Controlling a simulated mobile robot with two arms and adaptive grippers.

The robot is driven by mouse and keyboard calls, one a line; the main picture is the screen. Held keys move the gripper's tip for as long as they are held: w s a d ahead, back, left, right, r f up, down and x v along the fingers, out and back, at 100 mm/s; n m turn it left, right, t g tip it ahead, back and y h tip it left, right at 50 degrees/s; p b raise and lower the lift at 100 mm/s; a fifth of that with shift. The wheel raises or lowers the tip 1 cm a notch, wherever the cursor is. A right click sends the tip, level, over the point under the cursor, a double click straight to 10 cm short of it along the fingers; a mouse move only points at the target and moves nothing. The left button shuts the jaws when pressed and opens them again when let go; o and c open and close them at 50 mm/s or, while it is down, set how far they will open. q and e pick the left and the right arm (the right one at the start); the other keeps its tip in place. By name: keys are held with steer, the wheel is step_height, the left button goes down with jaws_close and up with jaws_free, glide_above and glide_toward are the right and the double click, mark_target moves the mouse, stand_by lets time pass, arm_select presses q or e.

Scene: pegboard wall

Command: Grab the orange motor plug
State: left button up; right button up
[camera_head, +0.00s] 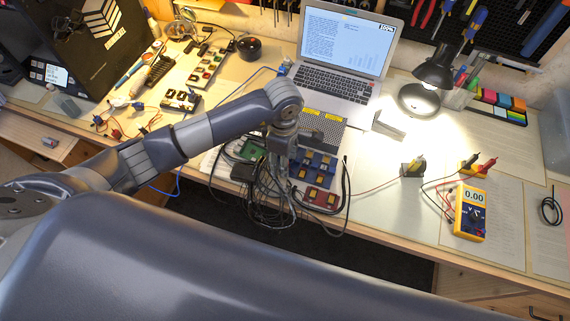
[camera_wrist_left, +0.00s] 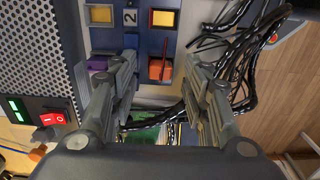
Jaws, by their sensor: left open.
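The orange motor plug (camera_wrist_left: 160,69) shows in the left wrist view as a small orange block on the dark blue panel (camera_wrist_left: 147,38), below a yellow-topped socket. My left gripper (camera_wrist_left: 162,56) is open, with one finger on each side of the plug. There are visible gaps between plug and fingers; I cannot tell how far the tips are from the panel. In the head view my left gripper (camera_head: 280,148) is over the left side of the blue device (camera_head: 318,163) and its cables. The plug cannot be made out there. My right gripper is not in view.
Black cables (camera_wrist_left: 246,55) crowd the right finger. A purple plug (camera_wrist_left: 98,63) is beside the left finger. A perforated metal box with a red switch (camera_wrist_left: 55,119) stands left. A laptop (camera_head: 345,50), lamp (camera_head: 433,72) and yellow multimeter (camera_head: 470,212) are on the bench.

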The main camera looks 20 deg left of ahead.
arm_select(q)
steer(key=c, duration=0.8)
steer(key=shift+c, duration=0.2)
